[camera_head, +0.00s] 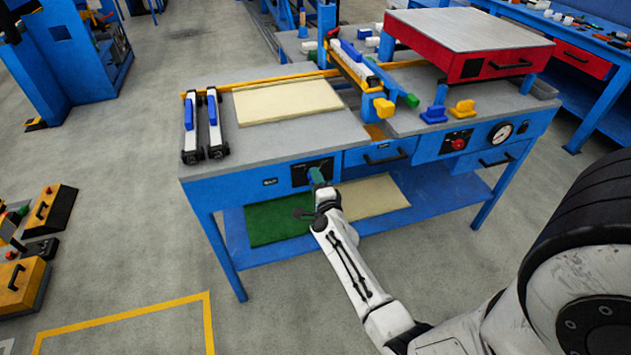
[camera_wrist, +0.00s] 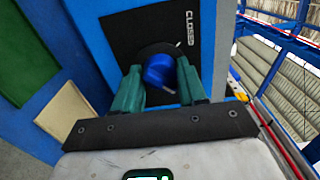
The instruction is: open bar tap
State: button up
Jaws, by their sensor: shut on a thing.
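The bar tap (camera_wrist: 158,70) is a blue knob on a black plate marked "CLOSED" in the wrist view. The plate is set in the blue front of the workbench, and it also shows in the head view (camera_head: 299,174). My gripper (camera_wrist: 160,85) has green fingers on either side of the blue knob and is shut on it. In the head view my gripper (camera_head: 317,178) reaches the bench front and hides most of the tap. The tap's exact angle is hard to tell.
The workbench top (camera_head: 270,125) carries a pale panel (camera_head: 285,101) and two clamps (camera_head: 214,125). A drawer (camera_head: 382,155) and a pressure gauge (camera_head: 500,132) are to the right on the bench front. A lower shelf (camera_head: 440,185) holds a green panel (camera_head: 272,222).

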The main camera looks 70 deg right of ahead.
jog(key=shift+s+f, duration=0.1)
jog(key=o, duration=1.1)
jog(key=shift+c, duration=0.2)
jog(key=p+v, duration=0.2)
jog(key=v, duration=0.8)
jog(key=shift+s+a, duration=0.25)
jog(key=shift+a, duration=0.05)
